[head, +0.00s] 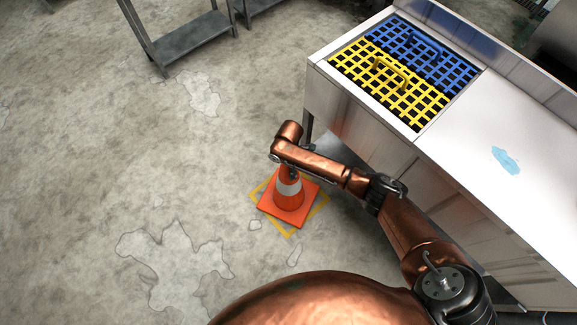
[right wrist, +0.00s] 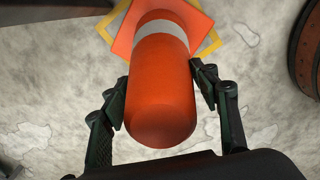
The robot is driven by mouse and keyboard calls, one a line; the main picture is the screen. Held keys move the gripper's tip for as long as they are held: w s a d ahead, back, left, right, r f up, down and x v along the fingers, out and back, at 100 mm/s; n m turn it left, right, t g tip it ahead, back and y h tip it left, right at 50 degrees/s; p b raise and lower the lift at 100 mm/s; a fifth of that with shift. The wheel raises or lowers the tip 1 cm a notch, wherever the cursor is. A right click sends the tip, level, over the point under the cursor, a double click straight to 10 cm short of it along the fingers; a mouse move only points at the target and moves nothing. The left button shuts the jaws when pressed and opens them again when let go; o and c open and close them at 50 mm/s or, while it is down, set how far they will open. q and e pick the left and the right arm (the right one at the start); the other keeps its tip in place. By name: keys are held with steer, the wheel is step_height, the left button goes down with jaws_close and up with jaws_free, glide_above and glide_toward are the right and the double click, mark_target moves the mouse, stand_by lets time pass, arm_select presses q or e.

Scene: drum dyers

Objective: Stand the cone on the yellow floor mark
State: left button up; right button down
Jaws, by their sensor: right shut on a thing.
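The orange cone (head: 287,201) with a white band stands upright in the head view, its square base over the yellow floor mark (head: 258,188). Yellow edges show around the base, which is turned a little against the mark. I cannot tell whether the base touches the floor. In the right wrist view the cone (right wrist: 160,95) fills the middle, with the yellow mark (right wrist: 212,45) showing past its base. My right gripper (right wrist: 163,93) is shut on the cone's upper part, one finger on each side. In the head view my right arm hides the cone's top. My left gripper is not in view.
A metal counter (head: 355,125) with a yellow grate (head: 387,85) and a blue grate (head: 422,52) stands to the right of the cone. A grey metal shelf (head: 190,38) stands at the back left. The stained concrete floor left of the cone is clear.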

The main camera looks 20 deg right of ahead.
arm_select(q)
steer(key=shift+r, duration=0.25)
arm_select(e)
steer(key=shift+w, duration=0.1)
steer(key=c, duration=0.7)
jaws_free()
steer(key=shift+c, duration=0.2)
step_height(320, 180, up, 11)
steer(key=p, duration=0.5)
steer(key=shift+r, duration=0.2)
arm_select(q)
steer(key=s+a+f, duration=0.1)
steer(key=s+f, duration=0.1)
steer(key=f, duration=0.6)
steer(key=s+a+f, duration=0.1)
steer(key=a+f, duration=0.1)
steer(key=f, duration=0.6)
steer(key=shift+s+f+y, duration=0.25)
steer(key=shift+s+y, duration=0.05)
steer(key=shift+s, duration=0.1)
arm_select(e)
steer(key=shift+r, duration=0.3)
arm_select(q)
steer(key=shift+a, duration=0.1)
